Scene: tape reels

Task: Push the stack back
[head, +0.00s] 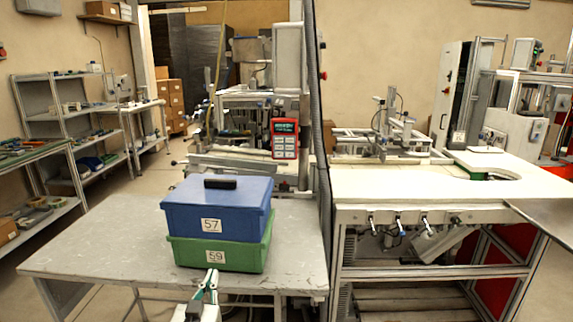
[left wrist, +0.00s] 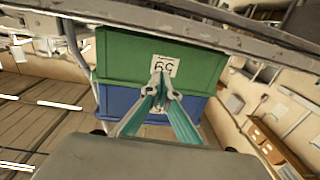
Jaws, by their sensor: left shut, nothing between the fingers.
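A blue box (head: 220,205) labelled 57 sits on a green box (head: 220,254) labelled 59, at the front of the grey table. A small black block (head: 220,183) lies on the blue box's lid. My left gripper (head: 212,276) is shut and empty, in front of the green box near its label. In the left wrist view the picture is turned over, so the green box (left wrist: 130,65) shows above the blue box (left wrist: 115,103). There the left fingertips (left wrist: 160,86) overlap the label area. I cannot tell whether they touch the box. My right gripper is not in view.
The grey table (head: 100,235) is bare to the left of the stack and behind it. A dark vertical post and cable (head: 320,130) stand at the table's right edge. A white workbench (head: 430,190) with machinery lies to the right.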

